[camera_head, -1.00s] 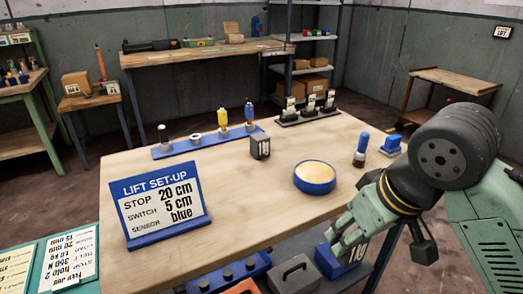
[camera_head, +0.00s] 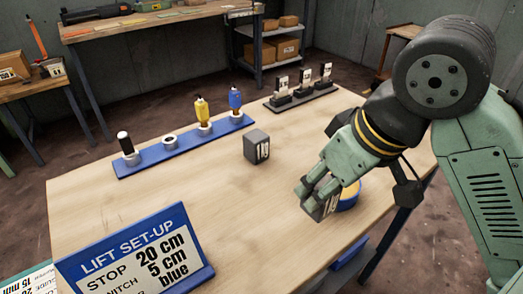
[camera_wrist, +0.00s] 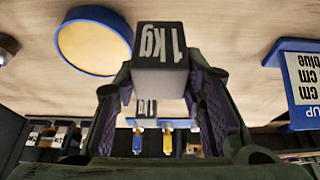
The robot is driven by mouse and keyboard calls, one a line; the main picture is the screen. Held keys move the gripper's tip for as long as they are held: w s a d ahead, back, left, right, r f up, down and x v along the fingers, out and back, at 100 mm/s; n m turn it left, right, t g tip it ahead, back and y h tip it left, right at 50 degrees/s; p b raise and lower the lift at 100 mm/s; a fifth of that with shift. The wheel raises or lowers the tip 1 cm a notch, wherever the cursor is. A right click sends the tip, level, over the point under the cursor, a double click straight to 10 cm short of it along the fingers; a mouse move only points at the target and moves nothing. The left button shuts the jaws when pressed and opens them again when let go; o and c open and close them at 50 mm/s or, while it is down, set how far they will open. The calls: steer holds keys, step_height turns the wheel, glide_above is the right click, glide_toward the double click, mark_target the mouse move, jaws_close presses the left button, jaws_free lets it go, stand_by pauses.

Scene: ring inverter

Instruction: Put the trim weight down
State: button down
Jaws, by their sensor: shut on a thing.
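My gripper (camera_head: 310,192) is shut on a small dark grey block, the trim weight (camera_head: 318,208), above the front right part of the wooden table (camera_head: 215,200). In the wrist view the weight (camera_wrist: 160,48) shows a white "1kg" label between the fingers (camera_wrist: 160,85). A round blue dish with a cream pad (camera_wrist: 93,42) is beside the weight in the wrist view. In the head view only part of this dish (camera_head: 349,197) shows behind my gripper. The exact gap between weight and table cannot be told.
Another dark labelled block (camera_head: 256,147) stands mid-table. A blue rack (camera_head: 180,151) with several fittings lies at the back left, and a dark rack (camera_head: 300,97) at the back right. A LIFT SET-UP sign (camera_head: 135,262) stands at the front left. Bare wood lies between sign and dish.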

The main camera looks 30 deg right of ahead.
steer(key=w+p, duration=0.1)
steer(key=w, duration=0.4)
steer(key=w+d+f+p, duration=0.1)
steer(key=w, duration=0.4)
steer(key=w+p, duration=0.1)
steer(key=w, duration=0.5)
steer(key=shift+d+f, duration=0.25)
steer(key=shift+d, duration=0.15)
steer(key=shift+f+p, duration=0.6)
steer(key=shift+f, duration=1.1)
steer(key=c, duration=1.5)
jaws_free()
steer(key=shift+f, duration=0.2)
steer(key=o, duration=0.5)
steer(key=shift+c, duration=0.2)
steer(key=shift+r, duration=0.1)
